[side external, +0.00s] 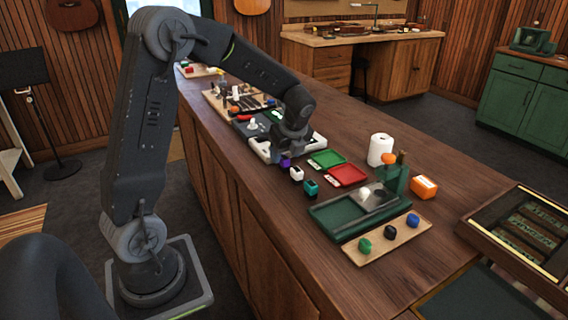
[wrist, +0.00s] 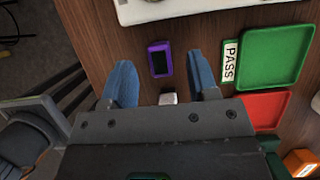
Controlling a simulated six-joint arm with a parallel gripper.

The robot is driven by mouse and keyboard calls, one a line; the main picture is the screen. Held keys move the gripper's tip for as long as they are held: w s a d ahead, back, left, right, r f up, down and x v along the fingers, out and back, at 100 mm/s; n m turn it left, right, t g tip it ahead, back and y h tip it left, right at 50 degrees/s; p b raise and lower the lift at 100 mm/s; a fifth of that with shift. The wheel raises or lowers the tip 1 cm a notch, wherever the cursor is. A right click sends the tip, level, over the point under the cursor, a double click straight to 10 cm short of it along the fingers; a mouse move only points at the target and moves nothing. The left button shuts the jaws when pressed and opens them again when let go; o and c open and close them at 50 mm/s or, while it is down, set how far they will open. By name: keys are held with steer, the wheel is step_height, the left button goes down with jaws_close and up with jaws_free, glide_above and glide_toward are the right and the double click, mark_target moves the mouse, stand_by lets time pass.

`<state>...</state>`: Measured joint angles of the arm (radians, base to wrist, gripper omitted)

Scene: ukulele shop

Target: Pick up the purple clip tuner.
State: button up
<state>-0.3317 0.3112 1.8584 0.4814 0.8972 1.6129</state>
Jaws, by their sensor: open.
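The purple clip tuner (wrist: 159,59) lies on the wooden counter and shows its dark screen in the wrist view. In the side external view the purple tuner (side external: 285,163) is a small patch just below my gripper (side external: 283,152). My gripper, with blue fingertips (wrist: 163,82), is open and empty in the wrist view.
A green tray (wrist: 277,58) with a PASS label and a red tray (side external: 347,175) lie to the right. A white clip (side external: 296,173) and a teal one (side external: 311,187) stand close by. A white-edged board (side external: 318,141) lies behind the tuner.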

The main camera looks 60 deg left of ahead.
steer(key=shift+x, duration=1.2)
steer(key=c, duration=1)
